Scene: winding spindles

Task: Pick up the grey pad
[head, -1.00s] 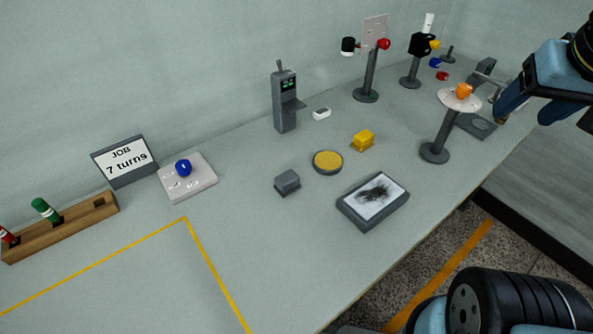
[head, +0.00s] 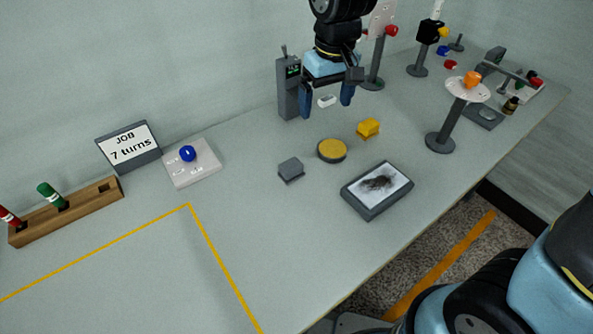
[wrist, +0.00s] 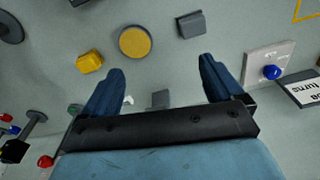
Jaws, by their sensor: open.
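The grey pad (head: 291,170), a small dark-grey block, lies on the bench left of a yellow disc. It also shows in the wrist view (wrist: 191,24), near the top edge, beyond my right-hand finger there. My gripper (head: 326,105) hangs above the back part of the bench, in front of the grey handheld-like device. It is behind and to the right of the pad in the head view, apart from it. Its two blue fingers are spread with nothing between them; they show in the wrist view (wrist: 161,72) too.
Near the pad are the yellow disc (head: 332,150), a yellow block (head: 368,128) and a dark-framed tray (head: 350,200) with a black smudge. A white panel with a blue knob (head: 187,153) is left. Upright stands (head: 440,141) rise at right.

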